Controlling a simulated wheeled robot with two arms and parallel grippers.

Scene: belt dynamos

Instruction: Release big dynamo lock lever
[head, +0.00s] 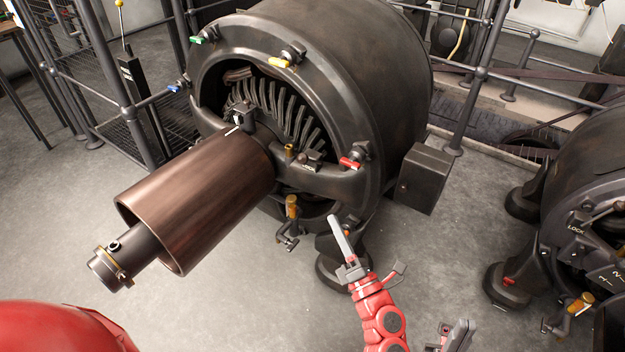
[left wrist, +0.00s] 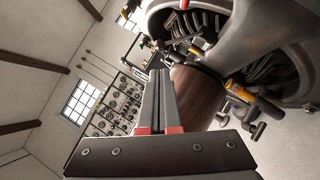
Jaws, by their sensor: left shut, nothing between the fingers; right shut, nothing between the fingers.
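The big dynamo (head: 340,50) stands in the middle of the head view, with a long copper-brown cylinder (head: 200,200) sticking out of its front. A small bracket marked with white letters, probably LOCK (head: 310,163), sits on its front crossbar beside a short brass handle (head: 289,153). I cannot tell for sure which part is the lock lever. An orange-handled crank (head: 292,208) hangs below; it also shows in the left wrist view (left wrist: 255,103). My left gripper (head: 335,221) is shut and empty, right of the crank and apart from it. My right gripper (head: 460,333) is shut at the bottom edge.
Green (head: 203,39), yellow (head: 279,62), blue (head: 175,88) and red (head: 350,163) small levers ring the dynamo's rim. A second dynamo (head: 590,170) stands at the right. Metal railings (head: 482,75) run behind. Bare floor (head: 450,240) lies between the dynamos.

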